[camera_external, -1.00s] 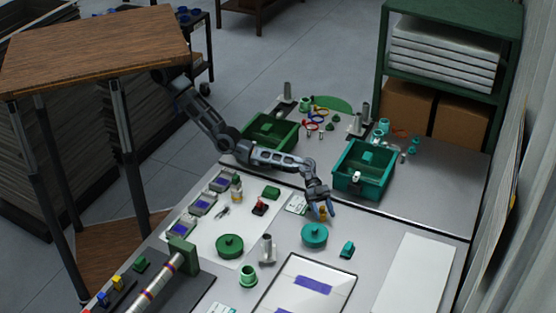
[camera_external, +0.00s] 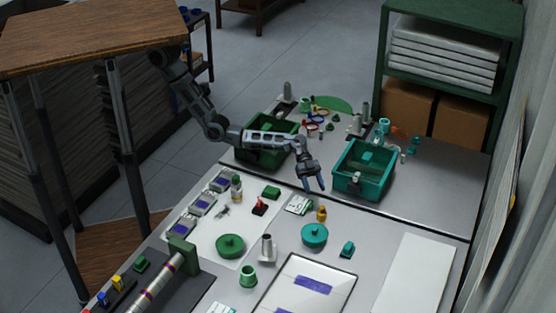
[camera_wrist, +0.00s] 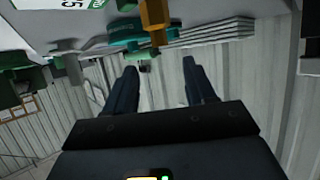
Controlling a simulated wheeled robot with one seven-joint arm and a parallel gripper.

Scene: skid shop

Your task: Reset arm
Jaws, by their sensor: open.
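My gripper (camera_external: 314,183) is open and empty, raised above the table on my bent arm. In the wrist view its two fingers (camera_wrist: 160,72) are spread wide with nothing between them. A small orange bottle (camera_external: 321,214) stands on the table, just in front of and below the gripper. The wrist view shows it upside down at the top (camera_wrist: 155,20), apart from the fingers.
A teal lidded round part (camera_external: 314,235) and a white card (camera_external: 299,205) lie near the bottle. A teal bin (camera_external: 345,180) stands right of the gripper, and a dark green bin (camera_external: 260,155) is behind my forearm. A white panel (camera_external: 415,275) lies at front right.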

